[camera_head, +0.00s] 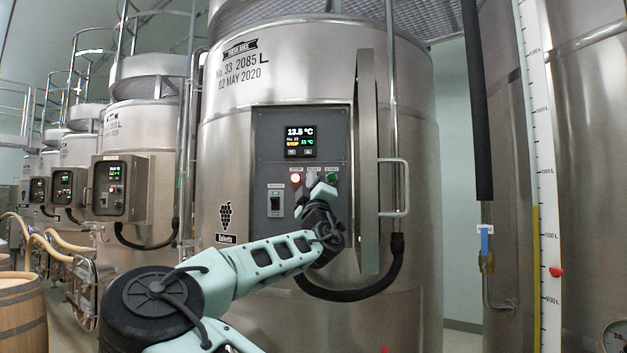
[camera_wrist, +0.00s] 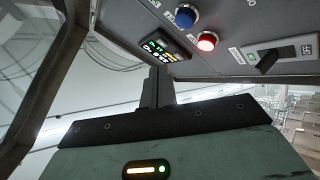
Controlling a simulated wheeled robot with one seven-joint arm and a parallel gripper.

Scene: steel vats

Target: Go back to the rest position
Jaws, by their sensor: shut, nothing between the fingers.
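My arm reaches up from the bottom of the head view. My gripper (camera_head: 316,187) is shut and empty, in front of the button row of the control panel (camera_head: 265,150) on the large steel vat (camera_head: 225,120). It partly covers the buttons, and I cannot tell whether it touches one. The red button (camera_head: 295,179) is lit on its left and the green button (camera_head: 332,177) shows beside it. In the wrist view my gripper (camera_wrist: 157,88) points toward the panel, with a blue button (camera_wrist: 187,15) and the lit red button (camera_wrist: 207,41) to its upper right.
The panel's open door (camera_head: 367,160) stands just right of my gripper. A black hose (camera_head: 360,294) loops below the panel, behind my arm. A vertical pipe (camera_head: 393,120) runs down beside the door. More vats (camera_head: 140,180) and a wooden barrel (camera_head: 20,315) stand left.

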